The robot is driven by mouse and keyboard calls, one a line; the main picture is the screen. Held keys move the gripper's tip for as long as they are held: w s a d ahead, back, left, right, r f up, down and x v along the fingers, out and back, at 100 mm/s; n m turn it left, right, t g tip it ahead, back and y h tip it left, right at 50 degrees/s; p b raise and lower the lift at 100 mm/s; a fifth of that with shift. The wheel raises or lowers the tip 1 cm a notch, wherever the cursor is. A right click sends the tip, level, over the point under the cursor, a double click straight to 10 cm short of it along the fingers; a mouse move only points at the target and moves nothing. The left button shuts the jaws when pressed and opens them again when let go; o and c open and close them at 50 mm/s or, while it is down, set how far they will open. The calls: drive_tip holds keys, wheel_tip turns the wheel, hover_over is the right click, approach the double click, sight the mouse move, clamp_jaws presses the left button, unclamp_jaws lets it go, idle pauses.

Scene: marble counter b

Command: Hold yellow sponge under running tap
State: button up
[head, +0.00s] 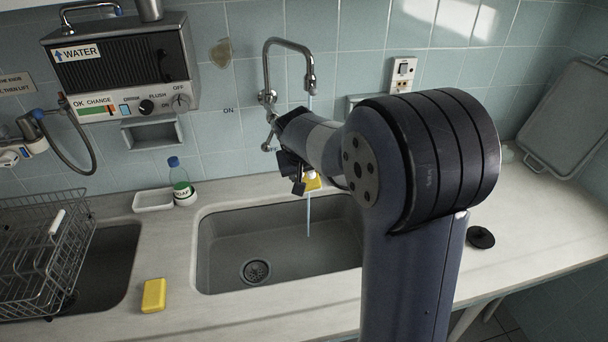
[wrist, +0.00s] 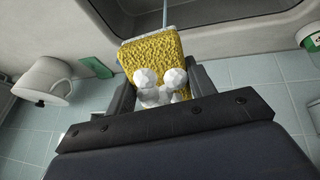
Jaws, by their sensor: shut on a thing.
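The tap (head: 312,84) arches over the sink, and a thin pale stream runs from its spout. My gripper (head: 305,181) is shut on a yellow sponge (head: 313,182) below the spout, above the sink. My arm hides part of the stream, which shows again below the sponge (head: 308,215). In the wrist view the sponge (wrist: 157,55) sits between both jaws (wrist: 160,92), with white rounded blobs (wrist: 160,85) on its near face. The stream (wrist: 165,12) shows at the sponge's far edge.
A yellow block (head: 154,295) lies on the counter left of the sink basin (head: 225,232). A wire rack (head: 40,240) stands at far left. A soap bottle (head: 181,182) and white dish (head: 153,200) stand behind. A black disc (head: 481,237) lies at right.

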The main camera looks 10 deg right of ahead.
drive_tip(key=w+d+f+p, duration=0.1)
drive_tip(key=w+d+p, duration=0.1)
drive_tip(key=w, duration=0.6)
drive_tip(key=shift+d+f, duration=0.4)
drive_tip(key=shift+d, duration=0.25)
drive_tip(key=shift+w, duration=0.1)
drive_tip(key=shift+d, duration=0.15)
drive_tip(key=shift+s+d, duration=0.2)
drive_tip(key=shift+d, duration=0.2)
drive_tip(key=shift+a, duration=0.2)
drive_tip(key=shift+w+a, duration=0.2)
drive_tip(key=shift+a, duration=0.15)
